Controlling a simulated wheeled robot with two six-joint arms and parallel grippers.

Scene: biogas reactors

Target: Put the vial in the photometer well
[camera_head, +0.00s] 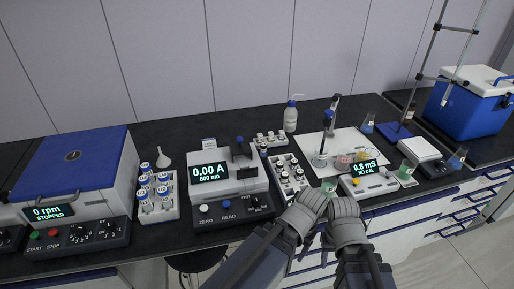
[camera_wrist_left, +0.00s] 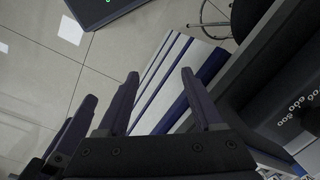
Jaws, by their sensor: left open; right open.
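The photometer (camera_head: 218,190), reading 0.00 A at 600 nm, stands at the middle of the bench. A dark upright part with a blue knob is on its top; I cannot make out the well opening. Capped vials stand in a white rack (camera_head: 158,212) left of it and in another rack (camera_head: 287,176) right of it; I cannot tell which vial the task means. My right gripper (camera_head: 345,210) is at the bench's front edge, right of the photometer. My left gripper is beside it; in the left wrist view (camera_wrist_left: 160,90) its fingers are apart and empty, over the floor.
A blue-lidded centrifuge (camera_head: 80,170) stands at left. A conductivity meter (camera_head: 367,185), a beaker and flasks crowd the bench right of the racks. A blue cooler (camera_head: 470,100) is at far right. A stool (camera_head: 195,262) stands below the front edge.

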